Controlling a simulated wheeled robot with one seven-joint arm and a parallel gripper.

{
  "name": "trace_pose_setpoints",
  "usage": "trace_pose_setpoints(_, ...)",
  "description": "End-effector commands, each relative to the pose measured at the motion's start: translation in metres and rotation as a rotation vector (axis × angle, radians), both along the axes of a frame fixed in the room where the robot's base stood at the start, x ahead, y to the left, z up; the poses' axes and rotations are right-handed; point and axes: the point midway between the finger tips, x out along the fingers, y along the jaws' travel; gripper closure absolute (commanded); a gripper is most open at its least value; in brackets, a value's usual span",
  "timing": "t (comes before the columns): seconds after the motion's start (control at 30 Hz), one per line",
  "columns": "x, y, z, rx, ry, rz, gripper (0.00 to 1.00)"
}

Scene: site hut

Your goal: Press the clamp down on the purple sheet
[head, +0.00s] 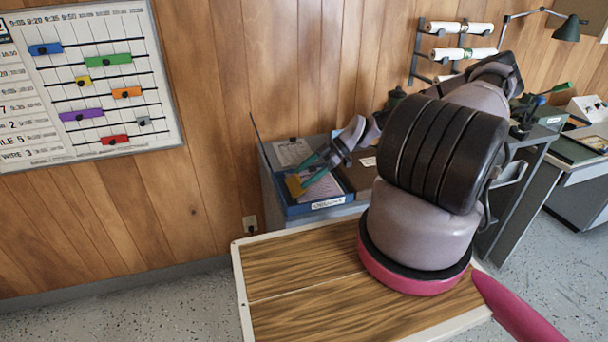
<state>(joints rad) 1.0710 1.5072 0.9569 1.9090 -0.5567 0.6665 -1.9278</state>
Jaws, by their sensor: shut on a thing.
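My gripper (301,175), with teal fingers, reaches in from the right over a blue tray (290,209) on the grey cabinet. It is shut on a small yellow piece, which looks like the clamp (293,186), at the tray's left side. A pale lilac-grey sheet (325,190), likely the purple sheet, lies in the tray beside and under the fingers. My fingers hide part of the sheet and of the clamp. I cannot tell whether the clamp touches the sheet.
Another tray with a printed white paper (292,152) lies behind. A brown box or tray (358,174) stands to the right. A wood-topped table (300,265) is in front. A wall board (90,85) with coloured sliders hangs at left.

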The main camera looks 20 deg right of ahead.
Motion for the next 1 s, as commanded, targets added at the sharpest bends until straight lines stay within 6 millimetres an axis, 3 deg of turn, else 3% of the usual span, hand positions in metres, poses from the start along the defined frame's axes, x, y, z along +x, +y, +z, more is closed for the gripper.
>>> trace_pose_setpoints(0.4,0.0,-0.001,-0.002,0.002,-0.001,0.001,0.65)
trace_pose_setpoints(0.43,0.0,-0.001,-0.002,0.002,-0.001,0.001,0.0)
trace_pose_setpoints(0.77,0.0,-0.005,0.002,0.002,-0.001,-0.001,0.0)
trace_pose_setpoints(1.0,0.001,-0.04,0.025,0.0,-0.001,-0.004,0.0)
